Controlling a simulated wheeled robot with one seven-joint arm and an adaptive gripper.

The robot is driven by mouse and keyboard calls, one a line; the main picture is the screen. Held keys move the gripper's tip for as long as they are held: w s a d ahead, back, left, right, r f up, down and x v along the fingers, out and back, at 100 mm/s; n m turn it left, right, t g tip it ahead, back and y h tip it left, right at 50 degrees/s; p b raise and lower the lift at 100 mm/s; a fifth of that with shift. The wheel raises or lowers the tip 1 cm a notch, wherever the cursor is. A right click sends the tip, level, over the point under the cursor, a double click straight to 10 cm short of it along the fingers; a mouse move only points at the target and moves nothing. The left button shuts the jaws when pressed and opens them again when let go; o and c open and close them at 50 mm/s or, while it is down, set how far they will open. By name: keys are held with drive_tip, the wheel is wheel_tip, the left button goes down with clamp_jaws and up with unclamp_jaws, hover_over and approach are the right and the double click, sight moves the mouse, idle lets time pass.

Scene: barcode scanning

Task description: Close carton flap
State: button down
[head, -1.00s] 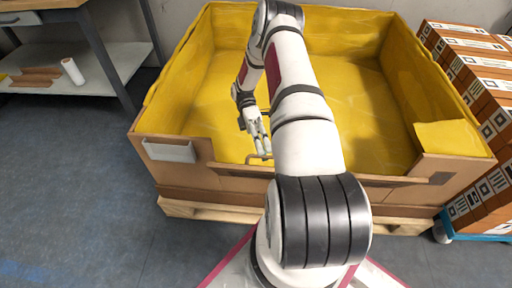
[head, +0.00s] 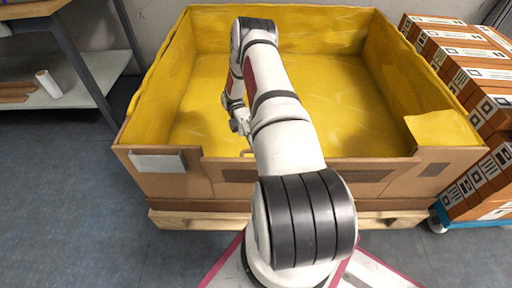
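A large open carton (head: 146,183) with a yellow lining stands on a wooden pallet, its front wall towards me. The middle of the front wall is cut lower than its two corners, and the front edge there stands upright at about the same height across. My arm reaches over this front wall. My gripper (head: 240,152) is small and mostly hidden behind my own arm, close to the inner side of the front wall. I cannot tell whether its fingers are open or whether they touch the carton.
Stacked brown boxes with labels (head: 470,80) stand on a blue cart at the right. A metal-legged workbench (head: 75,85) with a lower shelf stands at the left. A white plate (head: 158,161) is on the carton's front left corner. Floor is clear at the left.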

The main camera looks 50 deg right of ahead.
drive_tip(key=shift+s+d+f, duration=0.15)
drive_tip(key=shift+d+f, duration=0.05)
drive_tip(key=shift+f, duration=0.45)
drive_tip(key=c, duration=1.7)
unclamp_jaws()
